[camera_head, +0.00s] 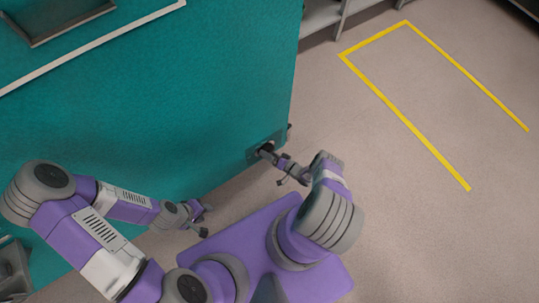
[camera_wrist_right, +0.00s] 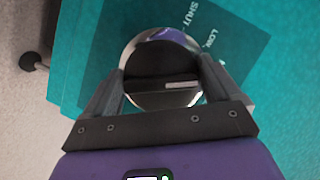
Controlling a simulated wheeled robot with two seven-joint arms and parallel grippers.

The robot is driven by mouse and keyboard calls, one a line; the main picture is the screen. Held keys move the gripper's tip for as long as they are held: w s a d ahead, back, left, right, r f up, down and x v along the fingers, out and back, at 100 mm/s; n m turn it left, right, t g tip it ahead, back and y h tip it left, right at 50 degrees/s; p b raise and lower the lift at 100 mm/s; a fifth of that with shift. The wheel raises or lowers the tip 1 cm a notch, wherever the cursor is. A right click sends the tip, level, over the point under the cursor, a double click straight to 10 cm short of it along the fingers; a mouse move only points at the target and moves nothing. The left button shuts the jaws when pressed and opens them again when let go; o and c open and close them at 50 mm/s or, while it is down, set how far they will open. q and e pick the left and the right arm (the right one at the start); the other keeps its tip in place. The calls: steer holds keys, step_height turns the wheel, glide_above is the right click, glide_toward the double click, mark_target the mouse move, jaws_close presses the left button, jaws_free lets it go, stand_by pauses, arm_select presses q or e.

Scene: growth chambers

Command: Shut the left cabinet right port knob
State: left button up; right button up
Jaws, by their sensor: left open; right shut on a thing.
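The left cabinet (camera_head: 150,120) is a large teal box. Its port knob (camera_wrist_right: 160,58) is round, with a shiny rim and a dark band across its face. It sits on a dark teal plate (camera_wrist_right: 228,40) printed with "SHUT" and "LOW"; further print is cut off. My right gripper (camera_wrist_right: 162,75) is shut on the knob, one finger on each side. In the head view my right gripper (camera_head: 270,154) reaches the plate near the cabinet's lower right corner, and the knob is mostly hidden. My left gripper (camera_head: 205,217) is open and empty, in front of the cabinet.
A small dark ball-ended part (camera_wrist_right: 28,61) sticks out past the cabinet's edge in the right wrist view. Yellow tape (camera_head: 405,120) marks the open floor at right. Grey shelving (camera_head: 325,15) stands behind. A dark-framed recess (camera_head: 60,15) is on the cabinet top.

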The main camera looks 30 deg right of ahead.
steer(key=shift+n, duration=0.4)
stand_by(0.4)
steer(key=n+h, duration=0.2)
steer(key=n, duration=0.1)
steer(key=shift+g+h, duration=0.3)
steer(key=shift+g, duration=0.1)
steer(key=n+h+p, duration=0.1)
steer(key=n+h, duration=0.1)
steer(key=n, duration=0.2)
steer(key=shift+s+h, duration=0.1)
steer(key=shift+h, duration=0.2)
stand_by(0.5)
steer(key=o, duration=0.8)
steer(key=shift+c, duration=0.2)
